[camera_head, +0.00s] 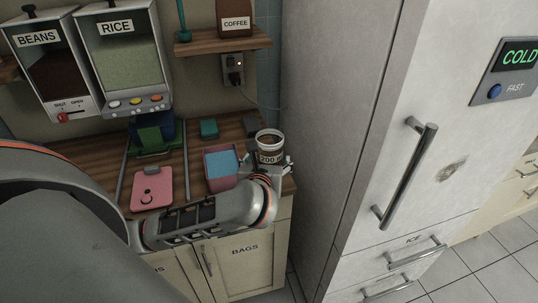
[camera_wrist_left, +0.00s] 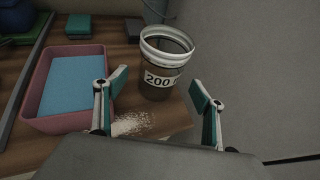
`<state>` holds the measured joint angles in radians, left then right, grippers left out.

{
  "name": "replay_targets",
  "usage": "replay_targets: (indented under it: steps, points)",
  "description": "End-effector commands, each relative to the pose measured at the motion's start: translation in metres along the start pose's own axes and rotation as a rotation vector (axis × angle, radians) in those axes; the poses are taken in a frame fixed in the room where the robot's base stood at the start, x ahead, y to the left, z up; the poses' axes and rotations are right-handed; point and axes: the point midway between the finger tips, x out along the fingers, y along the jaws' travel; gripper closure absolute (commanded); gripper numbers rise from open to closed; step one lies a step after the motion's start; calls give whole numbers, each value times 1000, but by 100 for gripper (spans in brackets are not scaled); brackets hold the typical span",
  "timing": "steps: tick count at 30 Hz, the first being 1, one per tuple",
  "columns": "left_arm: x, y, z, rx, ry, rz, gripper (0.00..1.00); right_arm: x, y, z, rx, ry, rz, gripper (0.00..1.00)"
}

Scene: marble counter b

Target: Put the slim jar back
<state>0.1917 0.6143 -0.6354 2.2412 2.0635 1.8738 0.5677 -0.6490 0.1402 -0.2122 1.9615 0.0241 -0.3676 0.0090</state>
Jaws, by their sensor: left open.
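A clear jar with a pale rim, a "200" label and dark contents stands upright near the right front edge of the wooden counter (camera_head: 270,146). It also shows in the left wrist view (camera_wrist_left: 160,90). I cannot tell whether this is the slim jar. My left gripper (camera_head: 268,170) is open at the jar's near side. In the left wrist view its fingers (camera_wrist_left: 158,96) are spread left and right of the jar's lower part, and gaps show on both sides. The gripper holds nothing. My right gripper is out of view.
A pink tray with blue contents (camera_head: 234,181) stands left of the jar. White grains (camera_wrist_left: 132,123) lie on the counter. A wall shelf (camera_head: 222,42) holds a COFFEE container (camera_head: 233,20). BEANS and RICE dispensers (camera_head: 132,62) hang at left. A fridge (camera_head: 345,110) stands at right.

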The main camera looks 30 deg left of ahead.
Motion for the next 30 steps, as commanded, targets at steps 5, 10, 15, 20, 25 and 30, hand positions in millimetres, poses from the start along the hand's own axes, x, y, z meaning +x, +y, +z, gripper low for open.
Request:
replay_targets:
  steps: [5, 10, 15, 20, 25, 30]
  points:
    - [-33, -1, 0, -1, 2, -3, 31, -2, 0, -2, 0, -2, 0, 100]
    - [-50, 0, 0, 1, 1, -1, 31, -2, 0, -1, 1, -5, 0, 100]
    - [-52, 6, 15, 56, -91, 25, 31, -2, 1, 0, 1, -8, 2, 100]
    - [-60, 17, 61, 286, -377, 117, 31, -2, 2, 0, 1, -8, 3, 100]
    - [-95, 6, 95, 704, -703, 257, 31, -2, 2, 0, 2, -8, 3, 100]
    - [-130, -39, 80, 1234, -947, 365, 31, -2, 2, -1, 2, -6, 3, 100]
